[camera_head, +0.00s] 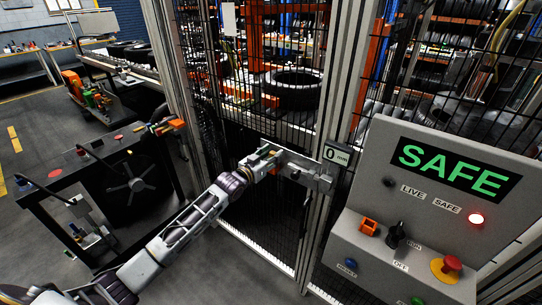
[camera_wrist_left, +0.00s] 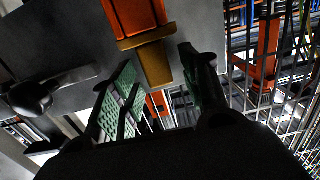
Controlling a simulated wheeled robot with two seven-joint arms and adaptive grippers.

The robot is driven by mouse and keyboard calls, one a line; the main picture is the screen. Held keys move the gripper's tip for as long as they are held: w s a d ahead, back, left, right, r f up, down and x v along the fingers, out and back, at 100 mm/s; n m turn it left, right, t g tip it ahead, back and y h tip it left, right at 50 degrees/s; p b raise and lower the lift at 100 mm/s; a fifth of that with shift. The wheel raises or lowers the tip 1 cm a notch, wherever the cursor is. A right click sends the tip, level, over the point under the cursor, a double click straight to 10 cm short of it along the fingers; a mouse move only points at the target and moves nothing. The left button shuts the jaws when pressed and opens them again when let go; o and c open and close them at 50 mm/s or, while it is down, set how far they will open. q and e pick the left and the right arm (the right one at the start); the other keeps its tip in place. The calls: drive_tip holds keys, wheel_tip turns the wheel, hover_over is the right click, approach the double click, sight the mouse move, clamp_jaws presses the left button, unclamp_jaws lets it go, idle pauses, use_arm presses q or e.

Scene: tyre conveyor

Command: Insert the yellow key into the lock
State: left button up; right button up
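My left gripper (camera_head: 266,160) is at the grey lock housing (camera_head: 318,180) on the fence gate. In the left wrist view its green-padded fingers (camera_wrist_left: 158,88) are apart. An orange block with a yellow-brown tongue (camera_wrist_left: 155,64), which looks like the key, lies ahead between the fingertips; a gap shows on the right side, and contact on the left is unclear. How deep the tongue sits in anything is hidden. In the head view the gripper covers most of this spot. My right gripper is not in view.
A grey control box (camera_head: 440,200) with a lit SAFE display, an orange block (camera_head: 369,227), a black switch (camera_head: 397,234) and a red button (camera_head: 451,263) stands at the right. A black table (camera_head: 95,190) stands left. A tyre (camera_head: 293,88) lies behind the fence.

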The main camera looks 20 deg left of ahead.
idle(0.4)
use_arm(q)
drive_tip(key=v, duration=1.2)
idle(0.6)
drive_tip(key=shift+f, duration=0.1)
idle(0.4)
drive_tip(key=shift+m, duration=0.4)
